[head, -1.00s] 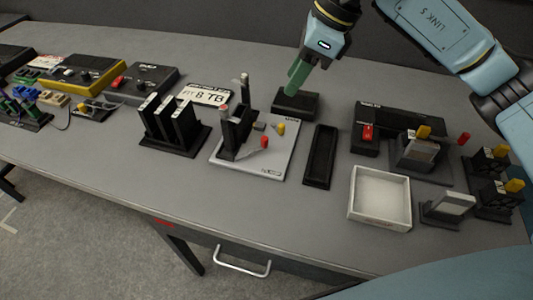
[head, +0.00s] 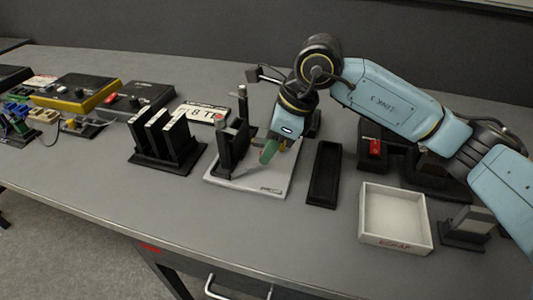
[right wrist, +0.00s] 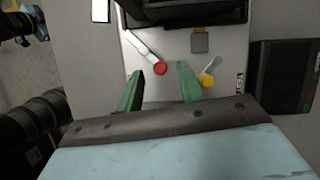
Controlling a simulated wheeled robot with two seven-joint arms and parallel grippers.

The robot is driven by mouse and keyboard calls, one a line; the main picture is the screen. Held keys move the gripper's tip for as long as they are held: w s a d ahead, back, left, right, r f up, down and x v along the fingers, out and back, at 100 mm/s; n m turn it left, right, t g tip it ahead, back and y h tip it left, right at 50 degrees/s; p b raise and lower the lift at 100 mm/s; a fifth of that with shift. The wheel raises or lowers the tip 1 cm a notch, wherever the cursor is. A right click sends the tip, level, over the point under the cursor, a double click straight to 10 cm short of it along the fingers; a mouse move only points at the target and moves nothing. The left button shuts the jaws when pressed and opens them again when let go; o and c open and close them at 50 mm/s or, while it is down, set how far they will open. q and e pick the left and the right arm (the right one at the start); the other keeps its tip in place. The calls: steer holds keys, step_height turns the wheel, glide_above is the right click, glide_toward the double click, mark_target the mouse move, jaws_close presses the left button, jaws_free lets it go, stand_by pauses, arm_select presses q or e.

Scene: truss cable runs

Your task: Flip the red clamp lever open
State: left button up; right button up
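The clamp fixture is a light grey plate (head: 272,181) with a black upright block (head: 229,150) on it. The red clamp lever, a pale arm with a round red knob (right wrist: 160,68), shows in the right wrist view. A second lever with a yellow knob (right wrist: 206,80) is to its right. My right gripper (head: 267,153) is over the plate with green fingers pointing down. In the right wrist view its fingers are apart, and the red knob appears in the gap near the tips; contact cannot be told. The gripper hides both knobs in the head view. My left gripper is out of view.
A black rack with upright plates (head: 165,142) stands left of the fixture. A black narrow tray (head: 324,175) and a white scrap bin (head: 395,218) are to the right. A black device with a red switch (head: 375,148) is behind the bin.

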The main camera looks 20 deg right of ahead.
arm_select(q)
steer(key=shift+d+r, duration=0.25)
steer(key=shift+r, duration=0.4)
arm_select(e)
steer(key=shift+x, duration=1.05)
jaws_close()
